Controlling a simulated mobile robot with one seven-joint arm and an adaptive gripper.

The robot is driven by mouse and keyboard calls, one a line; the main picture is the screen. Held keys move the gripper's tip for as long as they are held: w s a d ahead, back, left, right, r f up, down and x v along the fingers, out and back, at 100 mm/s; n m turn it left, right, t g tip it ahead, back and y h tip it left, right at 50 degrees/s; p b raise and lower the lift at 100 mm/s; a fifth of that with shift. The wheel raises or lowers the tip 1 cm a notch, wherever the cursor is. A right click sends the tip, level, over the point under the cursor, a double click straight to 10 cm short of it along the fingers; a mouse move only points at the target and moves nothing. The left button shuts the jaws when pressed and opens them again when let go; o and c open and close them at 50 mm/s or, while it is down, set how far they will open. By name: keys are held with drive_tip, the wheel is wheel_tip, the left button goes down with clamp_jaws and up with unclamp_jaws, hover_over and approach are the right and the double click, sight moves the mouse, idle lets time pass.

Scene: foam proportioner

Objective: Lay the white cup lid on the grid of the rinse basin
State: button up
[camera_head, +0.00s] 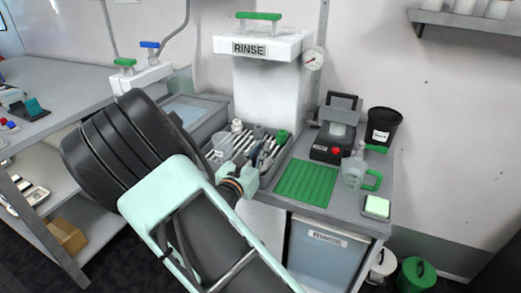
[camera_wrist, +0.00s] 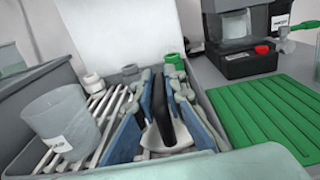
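The grey rinse basin (camera_head: 271,181) holds a metal grid; in the wrist view the grid bars (camera_wrist: 108,104) show left of my gripper. My gripper (camera_head: 240,160) is over the basin, fingers pointing down into it.
A labelled translucent cup (camera_wrist: 63,122) stands on the grid at left. A green ribbed mat (camera_head: 306,183) lies right of the basin, with a black machine (camera_head: 335,130) behind.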

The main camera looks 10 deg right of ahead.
drive_tip(key=o, duration=0.4)
drive_tip(key=shift+c, duration=0.2)
drive_tip(key=shift+r, duration=0.1)
drive_tip(key=shift+s+a+r, duration=0.1)
drive_tip(key=v, duration=1.1)
drive_tip(key=shift+s+a+p, duration=0.2)
drive_tip(key=shift+s+p, duration=0.1)
drive_tip(key=shift+p, duration=0.15)
